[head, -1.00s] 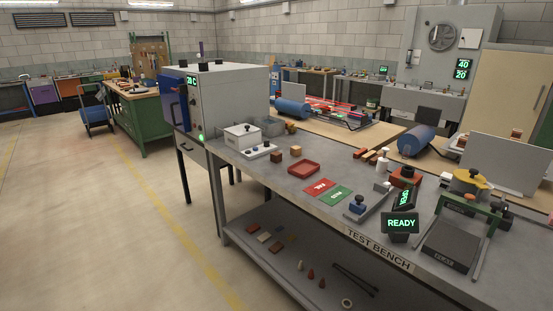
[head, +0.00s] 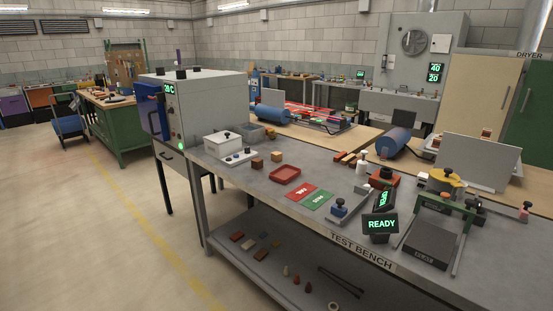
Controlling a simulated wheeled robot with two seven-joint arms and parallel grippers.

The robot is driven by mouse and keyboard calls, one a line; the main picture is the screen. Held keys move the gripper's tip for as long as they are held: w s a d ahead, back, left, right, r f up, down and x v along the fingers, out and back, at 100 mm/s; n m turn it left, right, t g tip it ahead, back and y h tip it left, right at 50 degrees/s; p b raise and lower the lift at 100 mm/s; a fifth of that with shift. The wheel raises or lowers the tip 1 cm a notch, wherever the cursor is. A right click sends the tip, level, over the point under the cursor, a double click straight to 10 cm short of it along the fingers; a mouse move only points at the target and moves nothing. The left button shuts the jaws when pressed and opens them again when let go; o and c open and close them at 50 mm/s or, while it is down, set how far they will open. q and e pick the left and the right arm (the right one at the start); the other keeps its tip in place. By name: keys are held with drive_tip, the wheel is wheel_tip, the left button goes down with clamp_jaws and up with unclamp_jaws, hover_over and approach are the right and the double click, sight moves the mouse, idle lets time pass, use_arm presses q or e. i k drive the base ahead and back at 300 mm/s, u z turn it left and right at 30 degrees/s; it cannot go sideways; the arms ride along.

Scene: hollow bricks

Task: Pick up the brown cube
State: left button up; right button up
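A small brown cube (head: 257,164) sits on the grey test bench (head: 262,188), in front of the white box with a dark knob. A lighter tan cube (head: 277,156) sits just behind and to the right of it, apart from it. Both rest on the bench top near its left end. Neither of my grippers shows in the head view.
A white box (head: 222,144) and a grey oven (head: 205,105) stand to the left. A READY display (head: 381,224) stands near the front edge.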

sight(257, 164)
drive_tip(key=u, duration=0.65)
drive_tip(key=i, duration=1.25)
drive_tip(key=z, duration=0.7)
drive_tip(key=i, duration=0.7)
drive_tip(key=z, duration=0.8)
